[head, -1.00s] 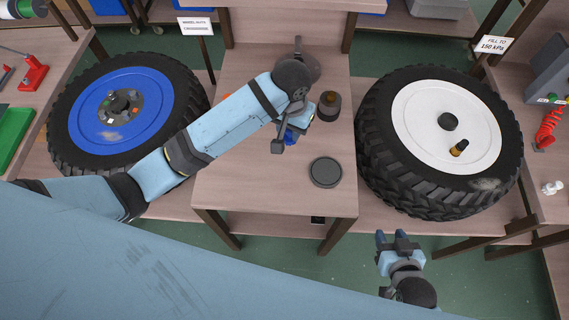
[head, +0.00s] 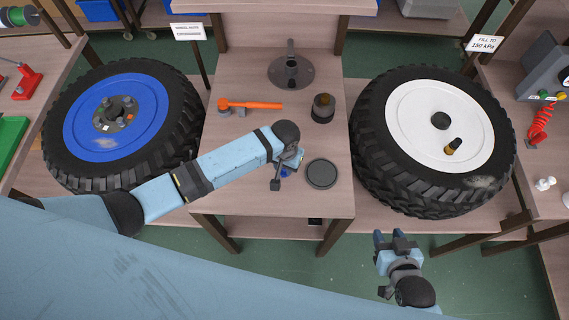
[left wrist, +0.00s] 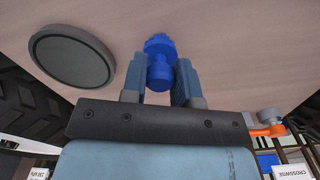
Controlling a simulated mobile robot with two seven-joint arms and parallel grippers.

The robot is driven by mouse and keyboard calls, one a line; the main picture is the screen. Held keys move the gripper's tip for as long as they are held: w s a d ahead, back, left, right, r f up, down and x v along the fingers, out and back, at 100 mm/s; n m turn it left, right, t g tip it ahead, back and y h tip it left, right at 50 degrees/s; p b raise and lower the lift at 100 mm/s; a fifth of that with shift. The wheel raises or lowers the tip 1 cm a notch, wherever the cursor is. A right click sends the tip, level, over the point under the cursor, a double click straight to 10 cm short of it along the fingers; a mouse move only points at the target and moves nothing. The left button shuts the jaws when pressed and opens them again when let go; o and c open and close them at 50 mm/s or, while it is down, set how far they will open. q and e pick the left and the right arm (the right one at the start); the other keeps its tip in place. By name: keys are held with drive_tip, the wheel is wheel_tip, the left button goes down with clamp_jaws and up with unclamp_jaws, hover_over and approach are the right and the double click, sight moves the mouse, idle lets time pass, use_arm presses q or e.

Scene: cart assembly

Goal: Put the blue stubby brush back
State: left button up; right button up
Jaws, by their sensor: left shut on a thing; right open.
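The blue stubby brush (left wrist: 160,72) is between the two fingers of my left gripper (left wrist: 160,85) in the left wrist view, its ridged end pointing toward the wooden tabletop. Whether that end touches the top I cannot tell. In the head view my left gripper (head: 285,172) is over the middle table, just left of a dark round disc (head: 322,174); the brush is mostly hidden there. The disc also shows in the left wrist view (left wrist: 72,60). My right gripper (head: 395,238) is open and empty over the floor, in front of the white-rimmed wheel.
A blue-rimmed wheel (head: 115,128) lies left, a white-rimmed wheel (head: 440,125) right.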

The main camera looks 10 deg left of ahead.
use_arm(q)
drive_tip(key=shift+f, duration=0.2)
drive_tip(key=o, duration=0.9)
drive_tip(key=shift+r, duration=0.1)
wheel_tip(320, 180, up, 12)
drive_tip(key=s+a+f+t+h, duration=0.1)
drive_tip(key=s+f+t, duration=0.1)
drive_tip(key=s, duration=0.1)
drive_tip(key=s+f+t+h, duration=0.2)
drive_tip(key=s+f, duration=0.1)
drive_tip(key=s+a+f+t+h, duration=0.1)
drive_tip(key=s+f+t, duration=0.1)
drive_tip(key=s+t, duration=0.1)
drive_tip(key=shift+s+a+f, duration=0.3)
drive_tip(key=s+a+t, duration=0.1)
drive_tip(key=s+a, duration=0.1)
drive_tip(key=s+a+t, duration=0.1)
drive_tip(key=s+a, duration=0.1)
drive_tip(key=a, duration=0.1)
drive_tip(key=s+a+r+t, duration=0.1)
drive_tip(key=s+a+t, duration=0.1)
drive_tip(key=shift+s+a+m+y, duration=0.15)
drive_tip(key=shift+s+m+y, duration=0.1)
drive_tip(key=shift+m+y, duration=0.15)
